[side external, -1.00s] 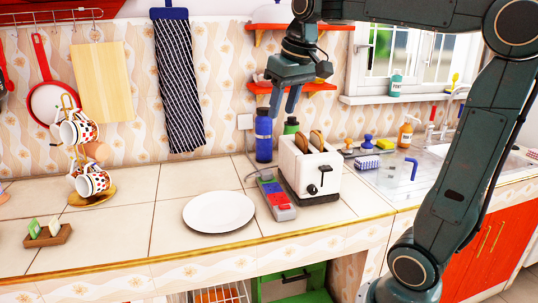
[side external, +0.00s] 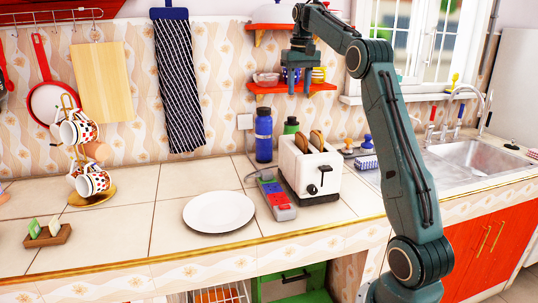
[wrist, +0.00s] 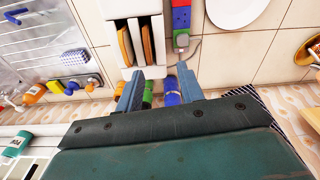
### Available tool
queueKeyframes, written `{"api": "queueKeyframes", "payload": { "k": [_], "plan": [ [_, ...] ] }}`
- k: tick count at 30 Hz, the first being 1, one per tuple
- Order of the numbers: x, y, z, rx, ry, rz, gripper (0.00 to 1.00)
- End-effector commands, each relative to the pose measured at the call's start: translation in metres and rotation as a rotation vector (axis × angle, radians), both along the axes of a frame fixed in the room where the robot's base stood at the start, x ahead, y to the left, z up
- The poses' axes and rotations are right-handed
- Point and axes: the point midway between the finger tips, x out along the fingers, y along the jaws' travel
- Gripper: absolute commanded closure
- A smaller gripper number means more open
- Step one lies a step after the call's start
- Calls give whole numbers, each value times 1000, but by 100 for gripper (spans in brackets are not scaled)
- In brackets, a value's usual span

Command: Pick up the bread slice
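Two brown bread slices (side external: 316,138) stand upright in the slots of a white toaster (side external: 312,172) on the counter. In the wrist view the slices (wrist: 147,45) show side by side in the toaster (wrist: 132,8), beyond the fingertips. My gripper (side external: 300,92) hangs above and behind the toaster, in front of the lower red shelf, pointing down. Its two fingers are apart in the wrist view (wrist: 160,82), with nothing held between them. My gripper does not touch the bread or the toaster.
A blue bottle (side external: 264,135) and a green bottle (side external: 291,126) stand behind the toaster. A power strip (side external: 274,194) lies left of it, then a white plate (side external: 219,212). The red shelf (side external: 292,88) with bowls is close behind my gripper. The sink (side external: 470,160) is at right.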

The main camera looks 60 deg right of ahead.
Motion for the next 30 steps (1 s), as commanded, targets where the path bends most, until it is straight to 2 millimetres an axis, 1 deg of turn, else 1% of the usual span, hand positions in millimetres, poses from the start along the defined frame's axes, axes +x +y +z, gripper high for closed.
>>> {"api": "queueKeyframes", "payload": {
  "k": [1, 6, 9, 12, 18, 25, 30],
  "plan": [
    [-3, -16, -6, 8, 9, -23, 62],
    [-15, -57, -24, 35, 34, -82, 62],
    [-23, -75, -33, 48, 46, -109, 62],
    [-29, -86, -40, 56, 54, -128, 62],
    [-34, -95, -44, 63, 59, -142, 62],
    [-34, -94, -45, 63, 60, -142, 62],
    [-33, -95, -50, 63, 60, -142, 62]
  ]
}}
